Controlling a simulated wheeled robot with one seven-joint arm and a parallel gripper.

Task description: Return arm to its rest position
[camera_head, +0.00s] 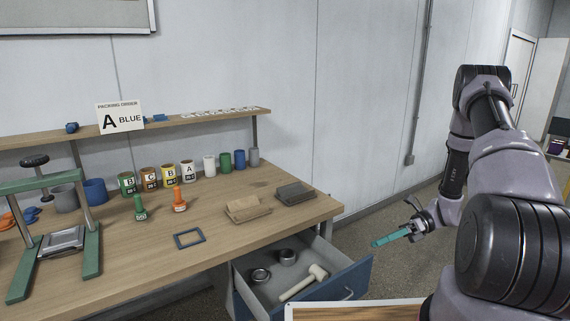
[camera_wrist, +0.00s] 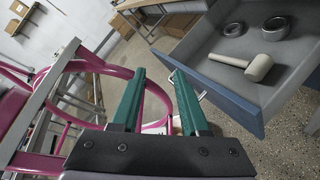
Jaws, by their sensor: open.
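My gripper (camera_head: 392,238) has teal fingers and hangs in the air to the right of the workbench, beside the open drawer's front. In the wrist view my gripper (camera_wrist: 157,75) shows two teal fingers held apart with nothing between them. My arm reaches in from the right edge of the head view, bent at the elbow, and is clear of the bench.
The open blue drawer (camera_head: 358,277) holds a mallet (camera_head: 303,283) and metal rings. The wooden bench (camera_head: 225,245) carries a green press, several coloured cans, two stamps and a blue frame (camera_head: 189,238). A pink tubular frame (camera_wrist: 60,80) lies beyond the fingers in the wrist view.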

